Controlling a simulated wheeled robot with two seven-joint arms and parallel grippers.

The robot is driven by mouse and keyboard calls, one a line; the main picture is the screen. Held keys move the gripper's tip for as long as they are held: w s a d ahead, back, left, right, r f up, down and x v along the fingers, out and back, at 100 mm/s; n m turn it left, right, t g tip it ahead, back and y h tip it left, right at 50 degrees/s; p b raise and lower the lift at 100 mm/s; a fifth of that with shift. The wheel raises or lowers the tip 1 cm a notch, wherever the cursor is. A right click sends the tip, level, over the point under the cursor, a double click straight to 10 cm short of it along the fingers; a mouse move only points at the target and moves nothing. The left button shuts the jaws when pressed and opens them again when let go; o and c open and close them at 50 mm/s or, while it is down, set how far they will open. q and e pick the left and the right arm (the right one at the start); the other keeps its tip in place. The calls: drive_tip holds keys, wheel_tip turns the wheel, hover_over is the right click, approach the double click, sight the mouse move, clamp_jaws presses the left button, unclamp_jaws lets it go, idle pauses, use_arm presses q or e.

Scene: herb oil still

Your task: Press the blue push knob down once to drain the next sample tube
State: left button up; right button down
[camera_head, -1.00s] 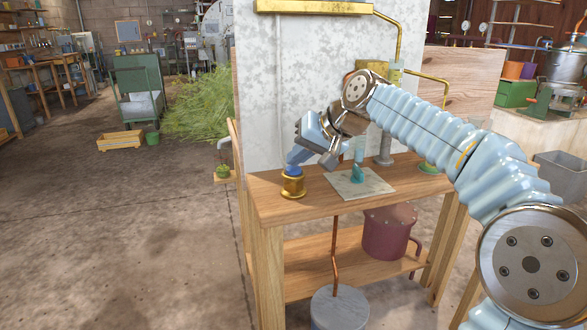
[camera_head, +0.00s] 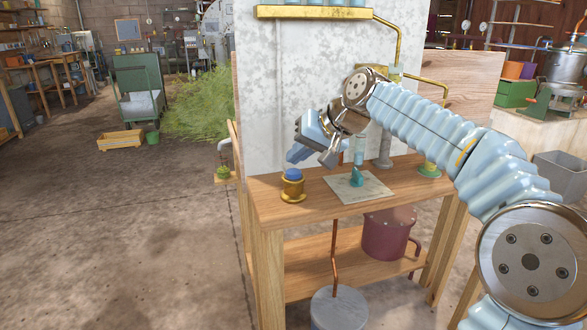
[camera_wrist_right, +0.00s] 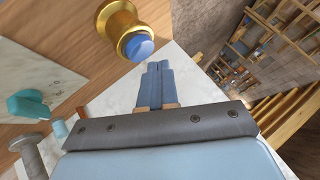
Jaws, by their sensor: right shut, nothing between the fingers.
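The blue push knob (camera_head: 293,174) sits in a brass collar (camera_head: 293,190) near the left front corner of the wooden bench. Its rounded top shows above the collar. My right gripper (camera_head: 295,156) is shut and empty, just above the knob, with a small gap between them in the head view. In the right wrist view the shut blue fingers (camera_wrist_right: 158,66) end close to the blue knob (camera_wrist_right: 139,47) without covering it. Bottoms of several pale blue sample tubes (camera_head: 315,3) show above a brass trough (camera_head: 315,12), cut off by the frame's top. My left gripper is out of view.
A teal piece (camera_head: 356,177) stands on a pale plate (camera_head: 345,192) right of the knob, with a clear tube (camera_head: 360,150) behind it. A grey metal panel (camera_head: 280,90) stands along the bench's back. Open floor lies to the left.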

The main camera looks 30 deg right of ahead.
sight(298, 172)
wheel_tip(298, 172, up, 3)
drive_tip(key=p, duration=0.2)
drive_tip(key=shift+p, duration=0.35)
drive_tip(key=shift+r+p, duration=0.5)
drive_tip(key=shift+r, duration=0.5)
